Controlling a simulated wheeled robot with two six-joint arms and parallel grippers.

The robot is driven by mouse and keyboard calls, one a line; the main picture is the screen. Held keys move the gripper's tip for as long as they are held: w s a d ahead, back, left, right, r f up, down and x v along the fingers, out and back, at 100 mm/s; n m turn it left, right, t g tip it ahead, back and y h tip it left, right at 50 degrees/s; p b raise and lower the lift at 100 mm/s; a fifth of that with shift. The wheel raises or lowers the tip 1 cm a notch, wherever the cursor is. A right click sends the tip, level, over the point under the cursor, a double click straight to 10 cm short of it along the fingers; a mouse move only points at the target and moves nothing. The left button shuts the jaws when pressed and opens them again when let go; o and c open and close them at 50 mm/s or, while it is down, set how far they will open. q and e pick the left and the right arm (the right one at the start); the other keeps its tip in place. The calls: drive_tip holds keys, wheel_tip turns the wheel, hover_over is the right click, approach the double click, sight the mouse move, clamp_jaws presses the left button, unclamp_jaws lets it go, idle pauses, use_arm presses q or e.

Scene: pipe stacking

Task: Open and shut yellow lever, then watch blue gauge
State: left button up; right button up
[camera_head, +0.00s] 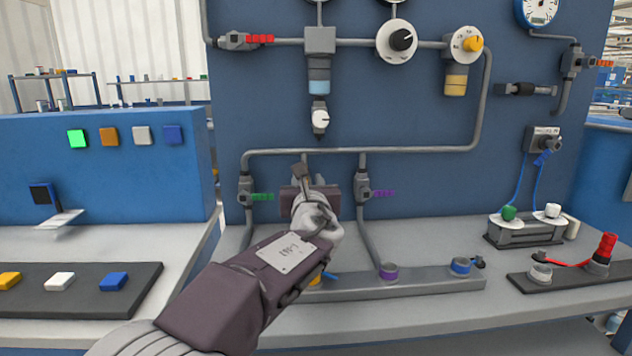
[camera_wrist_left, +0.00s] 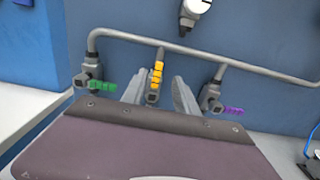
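The yellow lever (camera_wrist_left: 156,78) sits on the middle valve of the blue panel, between the green and purple levers, and runs along its vertical pipe in the left wrist view. My left gripper (camera_wrist_left: 160,82) is open there, its fingers on either side of the lever with visible gaps. In the head view my left gripper (camera_head: 310,188) is in front of the middle valve and hides the yellow lever. A round white-faced gauge with a blue rim (camera_head: 541,10) is at the top right, partly cut off by the picture edge. My right gripper does not show.
A green lever (camera_head: 262,197) and a purple lever (camera_head: 383,193) flank the middle valve closely. A grey rail with coloured rings (camera_head: 420,281) lies on the bench below. A blue box with coloured buttons (camera_head: 110,180) stands at the left.

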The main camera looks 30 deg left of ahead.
use_arm(q)
drive_tip(key=x, duration=0.9)
drive_tip(key=shift+a, duration=0.2)
clamp_jaws()
idle(1.1)
